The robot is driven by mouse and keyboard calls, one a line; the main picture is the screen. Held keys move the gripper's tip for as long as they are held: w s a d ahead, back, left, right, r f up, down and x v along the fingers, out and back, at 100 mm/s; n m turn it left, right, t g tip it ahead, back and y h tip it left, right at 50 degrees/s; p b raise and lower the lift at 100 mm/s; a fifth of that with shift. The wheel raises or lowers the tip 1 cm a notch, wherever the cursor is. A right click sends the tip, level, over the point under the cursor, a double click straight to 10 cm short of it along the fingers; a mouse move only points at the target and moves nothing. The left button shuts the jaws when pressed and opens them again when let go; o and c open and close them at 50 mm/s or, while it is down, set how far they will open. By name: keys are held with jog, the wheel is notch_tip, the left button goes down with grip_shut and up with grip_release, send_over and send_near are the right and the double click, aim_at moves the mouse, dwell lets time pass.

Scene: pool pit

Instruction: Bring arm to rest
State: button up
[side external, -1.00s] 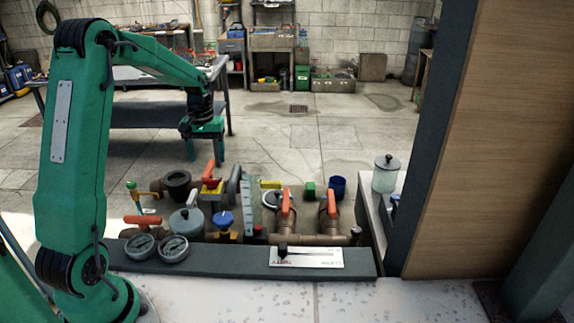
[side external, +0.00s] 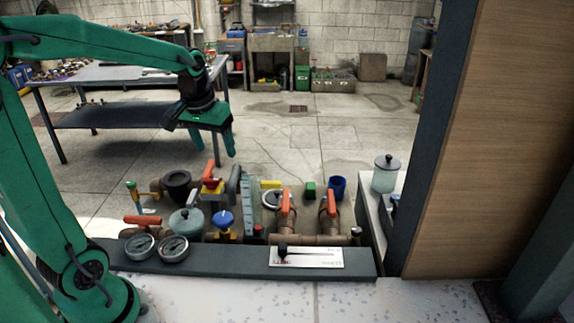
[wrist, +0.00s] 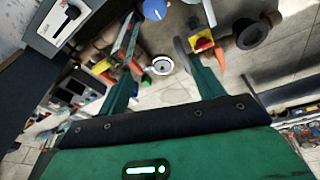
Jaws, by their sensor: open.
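My green gripper (side external: 223,158) is open and empty, pointing down in the air above and behind the pipework in the side external view. In the wrist view its two fingers (wrist: 157,38) are spread apart with nothing held between them. My arm is raised at the left, with its forearm running nearly level across the top left. Below the gripper is a red-handled valve on a yellow and grey body (side external: 212,185). I see no contact between the fingers and any part.
The pit holds pressure gauges (side external: 174,248), a blue knob (side external: 224,219), orange-handled valves (side external: 286,204), a green block (side external: 310,189) and a blue cup (side external: 338,186). A lidded jar (side external: 386,174) stands right beside a wooden panel (side external: 490,130). A workbench (side external: 110,76) stands behind; the floor beyond the pit is open.

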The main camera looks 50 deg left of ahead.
jog(key=s+d+r+m+t, duration=0.2)
jog(key=s+d+m, duration=0.3)
jog(key=s+d, duration=0.6)
jog(key=shift+s+t+h, duration=0.4)
jog(key=shift+s+t, duration=0.15)
jog(key=shift+t, duration=0.05)
jog(key=shift+d+r, duration=0.1)
dwell(0.4)
